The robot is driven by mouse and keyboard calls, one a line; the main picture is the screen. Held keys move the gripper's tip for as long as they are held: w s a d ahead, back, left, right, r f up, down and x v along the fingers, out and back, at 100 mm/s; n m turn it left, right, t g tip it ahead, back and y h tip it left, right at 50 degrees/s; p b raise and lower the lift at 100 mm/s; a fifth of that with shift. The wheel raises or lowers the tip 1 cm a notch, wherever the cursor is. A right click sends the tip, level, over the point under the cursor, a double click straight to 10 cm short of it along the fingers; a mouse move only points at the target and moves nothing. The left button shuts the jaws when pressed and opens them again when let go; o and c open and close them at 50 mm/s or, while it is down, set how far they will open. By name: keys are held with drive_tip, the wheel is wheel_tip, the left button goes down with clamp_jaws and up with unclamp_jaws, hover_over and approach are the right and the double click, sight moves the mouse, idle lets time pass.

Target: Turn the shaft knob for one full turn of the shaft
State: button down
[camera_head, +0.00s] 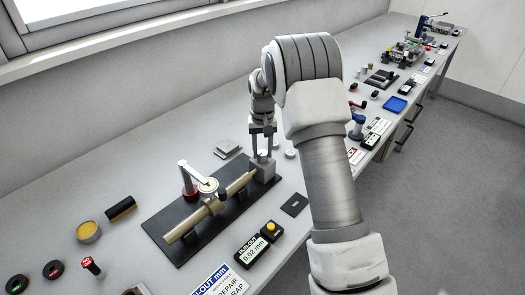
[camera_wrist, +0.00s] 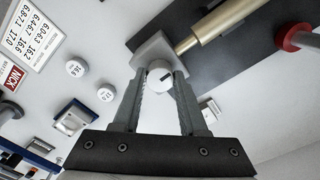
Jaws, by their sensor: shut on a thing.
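The shaft knob (camera_wrist: 160,76) is a white round cap with a dark mark, in the upper middle of the wrist view, at the end of a grey block (camera_wrist: 151,49). My gripper (camera_wrist: 162,78) is shut on the knob, one finger on each side. The brass shaft (camera_wrist: 215,22) runs from the block towards the upper right. In the head view my gripper (camera_head: 262,155) reaches down at the right end of the shaft (camera_head: 205,212), by the grey block (camera_head: 264,171). A dial gauge (camera_head: 208,186) on a red-based stand (camera_head: 190,190) sits over the shaft.
The black base plate (camera_head: 160,222) carries the shaft rig. A run-out readout (camera_head: 256,248) showing 0.02 mm, with a yellow button, stands in front. A dark square pad (camera_head: 294,204) lies right of it. White round pieces (camera_wrist: 76,68) lie near the gripper.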

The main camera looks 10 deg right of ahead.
sight(263, 153)
idle(0.3)
drive_tip(key=shift+c, duration=2.2)
unclamp_jaws()
drive_tip(key=shift+r, duration=0.1)
wheel_tip(263, 153, up, 17)
drive_tip(key=shift+r, duration=0.15)
